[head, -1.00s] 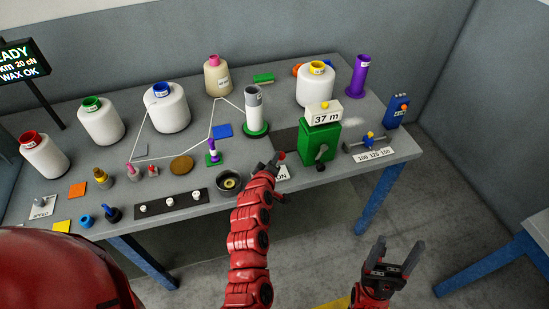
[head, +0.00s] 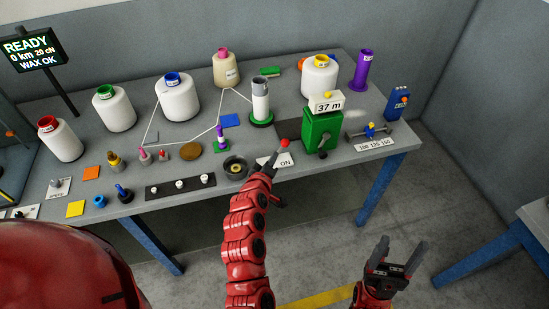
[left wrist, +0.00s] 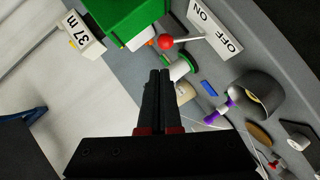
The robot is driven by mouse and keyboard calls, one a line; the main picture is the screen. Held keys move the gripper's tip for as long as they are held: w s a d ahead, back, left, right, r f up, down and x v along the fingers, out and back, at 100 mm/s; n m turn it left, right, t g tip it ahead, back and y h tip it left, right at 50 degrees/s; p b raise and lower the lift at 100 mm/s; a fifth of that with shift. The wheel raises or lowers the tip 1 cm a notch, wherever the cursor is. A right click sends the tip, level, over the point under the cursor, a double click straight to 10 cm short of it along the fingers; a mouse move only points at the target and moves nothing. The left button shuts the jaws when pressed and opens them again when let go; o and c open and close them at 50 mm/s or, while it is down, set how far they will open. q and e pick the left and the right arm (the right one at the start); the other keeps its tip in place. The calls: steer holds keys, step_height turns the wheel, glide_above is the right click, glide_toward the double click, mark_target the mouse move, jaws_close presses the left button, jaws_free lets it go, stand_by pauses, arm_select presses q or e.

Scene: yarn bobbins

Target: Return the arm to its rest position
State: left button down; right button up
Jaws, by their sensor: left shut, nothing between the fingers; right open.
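My left gripper (head: 270,163) is shut and empty at the front edge of the table, its arm reaching up from below. In the left wrist view its two dark fingers (left wrist: 160,88) are pressed together with nothing between them. The red-knobbed lever (head: 284,142) stands just beyond the fingertips, apart from them; it also shows in the left wrist view (left wrist: 166,42). My right gripper (head: 391,257) is open and empty, over the floor right of the table.
The green box (head: 315,130) with its 37 m counter (head: 327,103) stands right of the lever. A black cup (head: 235,168) and purple bobbin (head: 221,140) are left of it. Yarn cones line the back. Floor before the table (head: 330,230) is clear.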

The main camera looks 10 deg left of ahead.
arm_select(q)
steer(key=shift+w+f, duration=0.1)
steer(key=shift+w, duration=0.1)
steer(key=shift+a, duration=0.1)
